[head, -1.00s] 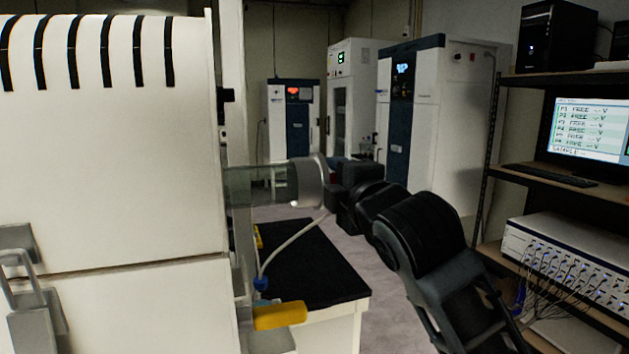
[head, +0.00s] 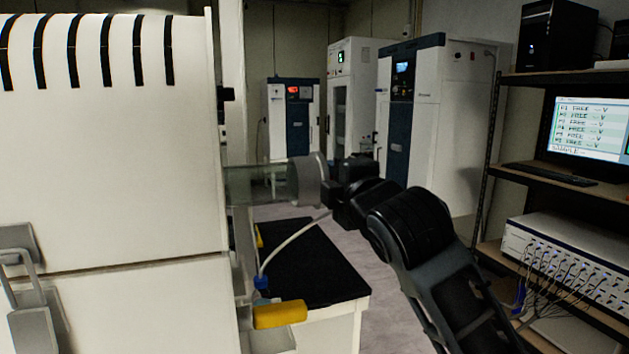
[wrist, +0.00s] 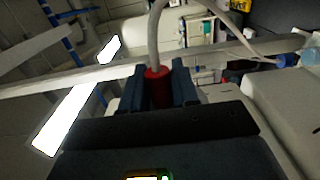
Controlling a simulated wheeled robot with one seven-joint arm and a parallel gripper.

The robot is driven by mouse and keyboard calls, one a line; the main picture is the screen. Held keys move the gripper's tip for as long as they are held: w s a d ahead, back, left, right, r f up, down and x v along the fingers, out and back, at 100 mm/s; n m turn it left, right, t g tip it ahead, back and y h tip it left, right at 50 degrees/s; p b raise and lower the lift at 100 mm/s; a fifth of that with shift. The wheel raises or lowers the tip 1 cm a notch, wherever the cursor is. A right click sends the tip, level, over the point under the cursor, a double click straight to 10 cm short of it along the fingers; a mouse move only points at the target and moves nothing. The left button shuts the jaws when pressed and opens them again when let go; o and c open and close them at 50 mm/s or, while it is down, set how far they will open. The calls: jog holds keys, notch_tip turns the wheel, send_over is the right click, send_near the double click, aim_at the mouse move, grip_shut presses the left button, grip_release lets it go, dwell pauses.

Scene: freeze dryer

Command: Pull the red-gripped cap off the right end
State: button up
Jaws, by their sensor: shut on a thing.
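A grey round cap (head: 306,181) sits at the right end of a clear horizontal tube (head: 256,184) that sticks out from the white machine in the head view. No gap shows between cap and tube. My gripper (head: 336,184) is at the cap's right side. In the wrist view, the cap's red grip (wrist: 157,90) stands between the two dark fingers of my gripper (wrist: 158,82), which are shut on it. The red grip is hidden in the head view. A pale hose (wrist: 154,35) passes just beyond the red grip in the wrist view.
The white machine (head: 110,180) fills the left. Below the tube are a thin white hose (head: 290,243), a yellow handle (head: 280,314) and a black-topped bench (head: 318,265). A shelf rack with an instrument (head: 565,255) stands at the right. Open floor lies behind my arm.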

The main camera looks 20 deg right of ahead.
grip_shut()
jog(key=d+b, duration=0.1)
jog(key=d, duration=0.6)
dwell(0.6)
jog(key=s+d+b, duration=0.1)
jog(key=s+d, duration=0.2)
jog(key=s, duration=0.3)
jog(key=shift+b, duration=0.35)
